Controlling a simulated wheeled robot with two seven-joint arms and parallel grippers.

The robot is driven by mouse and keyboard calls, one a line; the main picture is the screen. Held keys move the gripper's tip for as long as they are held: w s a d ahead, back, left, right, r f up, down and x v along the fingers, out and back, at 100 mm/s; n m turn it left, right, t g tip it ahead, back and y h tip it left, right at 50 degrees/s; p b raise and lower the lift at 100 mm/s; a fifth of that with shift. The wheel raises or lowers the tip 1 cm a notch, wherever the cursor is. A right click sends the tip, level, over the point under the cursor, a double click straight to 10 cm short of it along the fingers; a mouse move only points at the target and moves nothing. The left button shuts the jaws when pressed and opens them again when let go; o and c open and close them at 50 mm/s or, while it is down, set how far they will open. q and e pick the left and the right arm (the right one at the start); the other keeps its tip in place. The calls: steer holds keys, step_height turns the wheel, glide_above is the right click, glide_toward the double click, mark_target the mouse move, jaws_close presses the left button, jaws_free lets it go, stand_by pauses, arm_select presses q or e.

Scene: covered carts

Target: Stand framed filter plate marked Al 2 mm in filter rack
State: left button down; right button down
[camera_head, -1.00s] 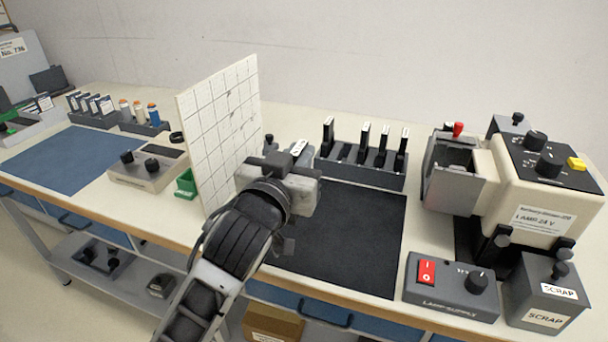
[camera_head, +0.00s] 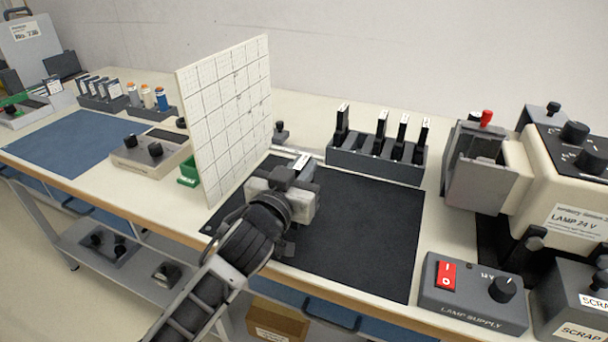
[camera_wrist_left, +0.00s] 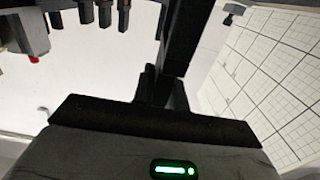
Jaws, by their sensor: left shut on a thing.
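My left gripper (camera_head: 299,168) is over the left back part of the dark mat, right of the white grid board. It is shut on a thin dark framed plate (camera_wrist_left: 183,40) that stands up between the fingers in the left wrist view. A pale top edge shows in the head view (camera_head: 303,160); its marking is unreadable. The grey filter rack (camera_head: 362,163) is behind and right of the gripper, apart from it. Several dark plates with white tops stand in it, with a wider gap between the leftmost and the rest. My right gripper is out of view.
The white grid board (camera_head: 228,115) stands close left of my gripper. The dark mat (camera_head: 365,235) is clear to the right. The lamp supply box (camera_head: 470,305) and lamp housing (camera_head: 575,190) stand at right. A blue mat (camera_head: 75,150) lies at far left.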

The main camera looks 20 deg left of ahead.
arm_select(q)
steer(key=c, duration=1.8)
jaws_free()
steer(key=shift+f, duration=0.1)
steer(key=o, duration=0.4)
